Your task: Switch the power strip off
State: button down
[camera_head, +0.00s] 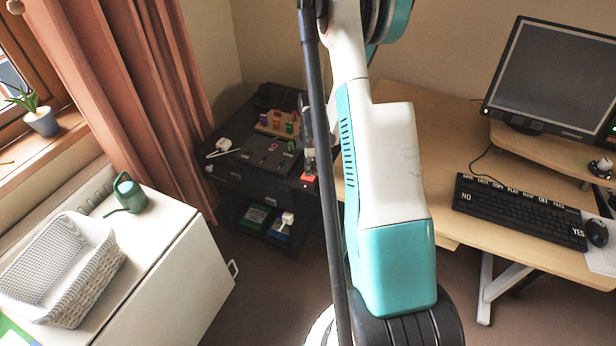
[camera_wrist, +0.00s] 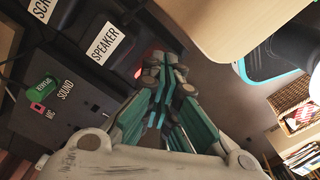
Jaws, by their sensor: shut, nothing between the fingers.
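A small red lit switch (camera_head: 309,178) shows at the right edge of the black cart in the head view; I take it to be the power strip's. In the wrist view a red glow (camera_wrist: 139,69) shows just left of my fingertips, partly hidden by them. Dark blocks with white labels, one reading SPEAKER (camera_wrist: 105,44), lie left of the glow; the strip's full outline is unclear. My gripper (camera_wrist: 165,62) is shut and empty, its tips close to the glow; I cannot tell whether they touch.
The black cart (camera_head: 228,170) carries a panel with a SOUND label (camera_wrist: 66,89) and a green plug (camera_wrist: 42,91). The wooden desk (camera_head: 455,150) stands close on the right, its edge (camera_wrist: 222,50) near my fingers. A white cabinet (camera_head: 165,235) stands left; floor between is clear.

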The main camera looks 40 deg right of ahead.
aim_at(312, 177)
jog(key=shift+f+b, duration=0.7)
jog(key=shift+f, duration=0.2)
dwell(0.4)
jog(key=shift+r, duration=0.1)
jog(key=shift+r+p, duration=2)
jog(key=shift+r, duration=1.45)
